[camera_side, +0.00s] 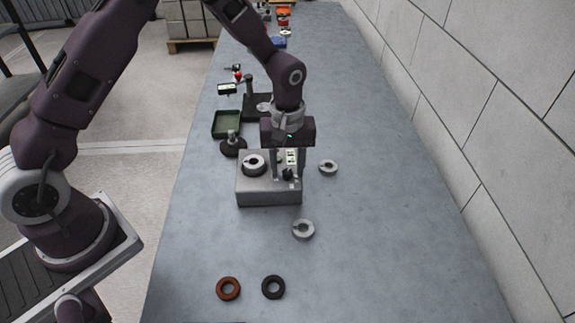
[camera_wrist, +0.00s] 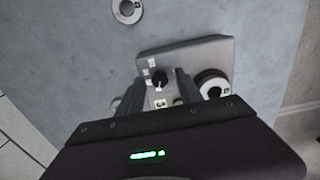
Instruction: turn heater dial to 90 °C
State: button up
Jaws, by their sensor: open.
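The heater (camera_side: 268,193) is a grey box on the bench in the middle of the side view; it also shows in the wrist view (camera_wrist: 205,52). Its black dial (camera_side: 288,174) is on the right part of its top, and shows as a round knob with a light pointer in the wrist view (camera_wrist: 159,79). Small white labels lie beside the dial; their print is too small to read. Contact cannot be told.
Loose grey rings lie right of the heater (camera_side: 328,167) and in front of it (camera_side: 303,229). A green tray (camera_side: 227,124) and a dark stand (camera_side: 233,146) are behind. The bench's right side is clear.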

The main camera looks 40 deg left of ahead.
grip_shut()
jog(key=m, duration=0.4)
jog(key=shift+m, duration=0.3)
jog(key=m, duration=0.4)
jog(key=shift+m, duration=0.3)
jog(key=m, duration=0.4)
jog(key=shift+m, duration=0.3)
jog(key=shift+r+m, duration=0.1)
jog(key=shift+m, duration=1.8)
